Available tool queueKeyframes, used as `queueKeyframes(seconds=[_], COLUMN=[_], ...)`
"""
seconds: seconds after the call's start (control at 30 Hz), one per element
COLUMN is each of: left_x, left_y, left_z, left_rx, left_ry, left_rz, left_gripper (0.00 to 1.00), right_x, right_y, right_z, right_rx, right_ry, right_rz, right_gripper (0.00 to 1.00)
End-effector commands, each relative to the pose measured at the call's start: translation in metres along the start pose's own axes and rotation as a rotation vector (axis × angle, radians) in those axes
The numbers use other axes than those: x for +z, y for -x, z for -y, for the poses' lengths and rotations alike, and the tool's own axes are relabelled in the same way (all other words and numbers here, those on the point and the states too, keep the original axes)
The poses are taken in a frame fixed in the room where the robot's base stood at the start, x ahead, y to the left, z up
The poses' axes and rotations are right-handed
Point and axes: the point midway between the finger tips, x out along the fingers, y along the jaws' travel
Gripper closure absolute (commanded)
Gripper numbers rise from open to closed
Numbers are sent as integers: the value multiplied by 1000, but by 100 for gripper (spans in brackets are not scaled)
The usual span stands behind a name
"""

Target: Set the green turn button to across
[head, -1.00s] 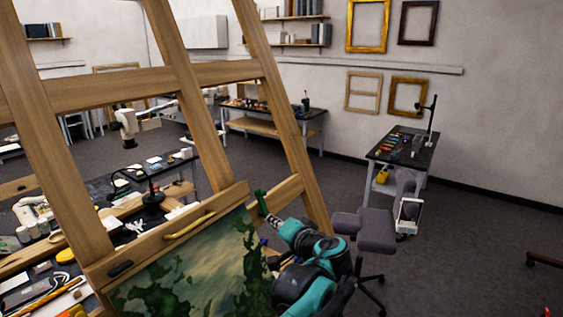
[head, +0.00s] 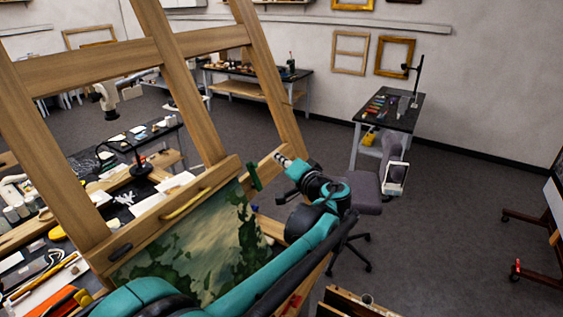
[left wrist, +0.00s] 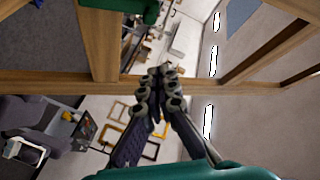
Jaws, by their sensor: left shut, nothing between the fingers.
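The green turn button (head: 254,176) is at the right end of the wooden easel bar (head: 225,172), by the painting's (head: 190,245) upper right corner. It stands steeply, at an angle to the bar's length. My left gripper (head: 280,157) is shut and empty, just right of the green button and apart from it in the picture. In the left wrist view its fingertips (left wrist: 164,70) meet in front of a wooden beam, and a green piece (left wrist: 122,7), perhaps the button, is cut off at the top edge. My right gripper is out of view.
A yellow button (head: 185,204) and a black button (head: 121,252) lie along the same bar. Easel posts (head: 180,85) rise behind. A cluttered table (head: 30,285) is at lower left. A grey chair (head: 366,190) stands behind my left arm; open floor lies right.

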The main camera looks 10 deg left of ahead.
Motion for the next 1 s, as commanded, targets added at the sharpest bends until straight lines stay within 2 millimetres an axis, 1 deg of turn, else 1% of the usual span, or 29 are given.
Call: queueKeyframes(seconds=[0.03,0.1,0.27,0.4,0.53,0.7,1.0], left_x=[0,0,0,22,33,38,38], left_y=[-13,-28,-60,-51,-47,-45,-45], left_z=[2,2,2,2,1,0,0], left_rx=[-3,-3,-2,0,0,0,0], left_ry=[1,1,1,0,0,0,1], left_rz=[4,4,3,1,0,0,0], left_gripper=[100,100,100,100,100,100,100], right_x=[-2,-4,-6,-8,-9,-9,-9], right_y=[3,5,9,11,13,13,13], right_z=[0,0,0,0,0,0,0], right_rx=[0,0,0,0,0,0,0], right_ry=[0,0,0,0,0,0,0], right_rz=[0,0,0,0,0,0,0], right_gripper=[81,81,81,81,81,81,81])
